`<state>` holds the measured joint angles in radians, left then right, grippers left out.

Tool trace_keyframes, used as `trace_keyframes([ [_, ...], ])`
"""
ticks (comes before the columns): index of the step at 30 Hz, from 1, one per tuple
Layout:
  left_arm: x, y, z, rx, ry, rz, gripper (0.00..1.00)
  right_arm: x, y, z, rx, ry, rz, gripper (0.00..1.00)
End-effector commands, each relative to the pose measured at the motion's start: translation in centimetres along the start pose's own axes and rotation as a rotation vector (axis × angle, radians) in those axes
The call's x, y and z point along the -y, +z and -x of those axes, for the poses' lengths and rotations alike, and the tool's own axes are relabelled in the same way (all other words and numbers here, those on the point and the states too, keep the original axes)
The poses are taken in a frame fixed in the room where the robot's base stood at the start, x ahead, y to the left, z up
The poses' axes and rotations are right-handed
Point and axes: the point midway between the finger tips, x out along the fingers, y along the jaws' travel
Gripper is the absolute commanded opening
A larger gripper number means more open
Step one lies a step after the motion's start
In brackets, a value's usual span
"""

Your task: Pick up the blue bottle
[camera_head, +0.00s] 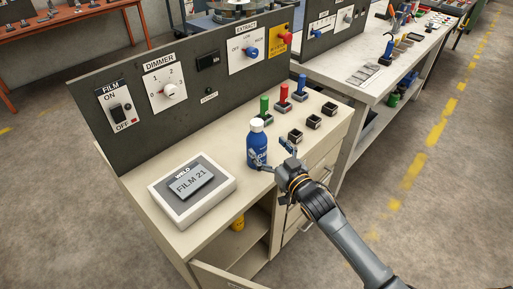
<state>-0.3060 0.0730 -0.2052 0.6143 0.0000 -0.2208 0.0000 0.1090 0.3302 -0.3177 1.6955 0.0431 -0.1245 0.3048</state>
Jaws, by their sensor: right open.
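The blue bottle (257,149) with a white cap stands upright on the workbench, near its front edge. My right gripper (271,158) comes in from the lower right. Its fingers are open, one toward the bottle's lower front and one to the right of the bottle. I cannot tell whether a finger touches the bottle. My left gripper is not in view.
A white box labelled FILM 21 (192,190) lies left of the bottle. Green, red and blue handled items (283,99) and small black square holders (295,136) stand behind and to the right. A dark control panel (135,147) rises at the back of the bench (330,148).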

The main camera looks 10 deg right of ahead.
Motion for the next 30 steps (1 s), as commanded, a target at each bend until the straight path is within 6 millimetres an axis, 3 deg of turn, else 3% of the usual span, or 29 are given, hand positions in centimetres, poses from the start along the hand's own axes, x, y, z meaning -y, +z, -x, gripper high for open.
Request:
trace_keyframes([
  [15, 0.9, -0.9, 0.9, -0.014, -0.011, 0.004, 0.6, 0.8, 0.1, -5.5, 0.0, 0.0, 0.001, 0.85],
  [23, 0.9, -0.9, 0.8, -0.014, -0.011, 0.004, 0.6, 0.8, 0.2, -5.7, 0.001, 0.0, 0.0, 0.85],
  [30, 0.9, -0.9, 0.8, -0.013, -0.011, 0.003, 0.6, 0.8, 0.2, -5.7, 0.001, 0.0, 0.0, 0.38],
])
